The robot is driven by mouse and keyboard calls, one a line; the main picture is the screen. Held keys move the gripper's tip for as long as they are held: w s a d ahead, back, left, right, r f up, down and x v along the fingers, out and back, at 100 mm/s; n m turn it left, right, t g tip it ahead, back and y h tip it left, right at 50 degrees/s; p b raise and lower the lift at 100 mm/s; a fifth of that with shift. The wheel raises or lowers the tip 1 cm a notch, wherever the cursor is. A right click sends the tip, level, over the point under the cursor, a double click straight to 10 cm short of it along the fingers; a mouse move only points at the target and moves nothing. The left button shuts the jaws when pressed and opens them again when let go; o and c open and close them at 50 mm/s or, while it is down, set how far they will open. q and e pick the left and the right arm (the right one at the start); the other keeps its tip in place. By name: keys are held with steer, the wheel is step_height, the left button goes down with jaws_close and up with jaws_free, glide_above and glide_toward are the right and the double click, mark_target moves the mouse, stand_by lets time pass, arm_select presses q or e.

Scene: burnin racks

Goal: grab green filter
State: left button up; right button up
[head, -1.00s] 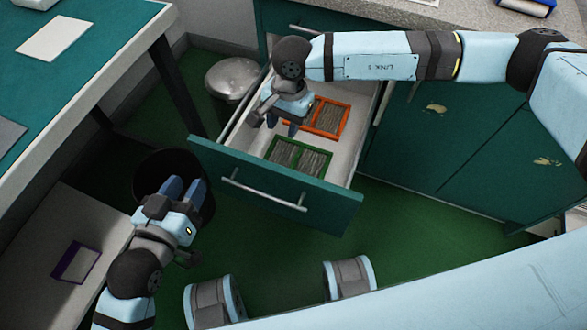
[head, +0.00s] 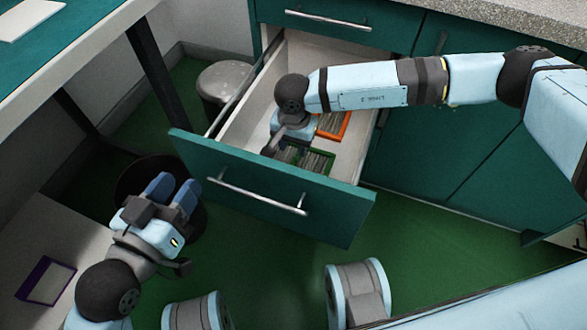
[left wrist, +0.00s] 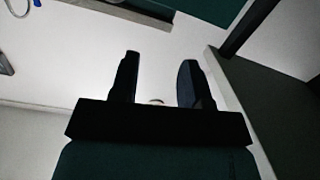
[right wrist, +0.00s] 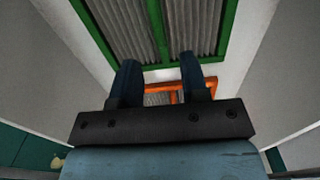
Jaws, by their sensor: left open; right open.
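The green filter (head: 318,162), a green frame with grey pleats, lies in the open drawer near its front panel, partly hidden by my right gripper in the head view. It fills the upper part of the right wrist view (right wrist: 158,30). My right gripper (right wrist: 162,78) is open and empty above the drawer, its fingertips pointing toward the green filter's edge; I cannot tell whether they touch it. An orange filter (head: 335,124) lies behind the green one, and it shows between my right fingers. My left gripper (head: 173,190) is open and empty, outside the drawer at the left.
The teal drawer front (head: 270,190) with its bar handle (head: 256,194) stands between my grippers. A black bin (head: 135,175) is beneath my left gripper. A metal bin (head: 225,85) stands left of the drawer. Teal cabinets are at the right.

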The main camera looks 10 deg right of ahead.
mark_target(294, 159)
step_height(294, 159, down, 5)
steer(key=b, duration=0.2)
steer(key=shift+s+b, duration=0.15)
steer(key=shift+b, duration=0.25)
steer(key=shift+a+f, duration=0.1)
steer(key=shift+f, duration=0.2)
steer(key=shift+r, duration=0.1)
arm_select(q)
steer(key=shift+w+a+r+m+t+h, duration=0.15)
steer(key=shift+w+a+m+t, duration=0.1)
steer(key=shift+w+m, duration=0.2)
steer(key=shift+w+a+r+m+t+h, duration=0.1)
steer(key=shift+w+a+m+t+h, duration=0.15)
steer(key=shift+m, duration=0.3)
arm_select(e)
jaws_close()
